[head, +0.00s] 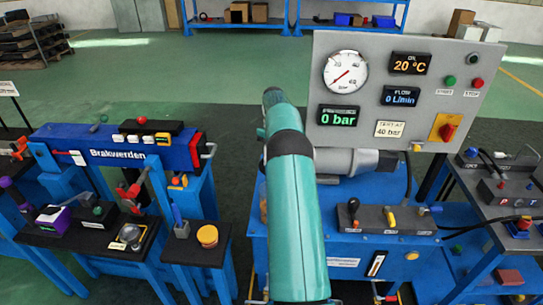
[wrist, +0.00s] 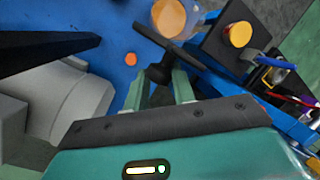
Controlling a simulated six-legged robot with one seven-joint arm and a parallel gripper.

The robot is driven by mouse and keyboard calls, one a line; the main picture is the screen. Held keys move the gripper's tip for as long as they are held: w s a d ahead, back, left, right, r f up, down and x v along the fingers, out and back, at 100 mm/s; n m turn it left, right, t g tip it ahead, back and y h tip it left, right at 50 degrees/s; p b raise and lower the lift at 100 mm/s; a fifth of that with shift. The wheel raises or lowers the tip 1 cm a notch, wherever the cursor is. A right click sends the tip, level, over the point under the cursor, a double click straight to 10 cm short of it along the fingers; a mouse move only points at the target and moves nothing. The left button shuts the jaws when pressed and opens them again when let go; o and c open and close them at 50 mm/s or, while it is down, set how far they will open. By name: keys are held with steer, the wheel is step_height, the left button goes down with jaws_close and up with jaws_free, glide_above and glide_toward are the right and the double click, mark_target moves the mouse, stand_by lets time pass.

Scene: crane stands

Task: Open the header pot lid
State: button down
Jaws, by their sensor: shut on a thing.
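In the wrist view, my gripper (wrist: 161,84) is shut on the dark knob (wrist: 160,72) of a flat black lid (wrist: 190,57). The lid shows nearly edge-on, slanting across the picture just beyond the fingertips. A see-through amber pot (wrist: 172,17) lies just past the lid at the top edge, partly cut off. I cannot tell whether the lid still touches the pot's rim. In the head view, my own teal arm hides the gripper and the lid.
A blue stand (wrist: 110,25) lies below, with a grey motor (wrist: 65,100) at left. A yellow-topped jar (head: 207,236) stands on a black shelf left of my arm. A grey gauge panel (head: 440,115) rises close at right. Green floor (head: 130,75) is open behind.

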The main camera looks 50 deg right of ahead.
steer(key=shift+s+d+f, duration=0.25)
steer(key=shift+d+f, duration=0.05)
steer(key=shift+d, duration=0.3)
steer(key=c, duration=1.1)
jaws_free()
steer(key=shift+c, duration=0.2)
steer(key=shift+w+a+r, duration=0.1)
steer(key=shift+w+r, duration=0.05)
steer(key=s+a+r, duration=0.9)
steer(key=s+r, duration=0.1)
steer(key=r, duration=0.3)
steer(key=shift+s+a, duration=0.2)
steer(key=shift+s, duration=0.05)
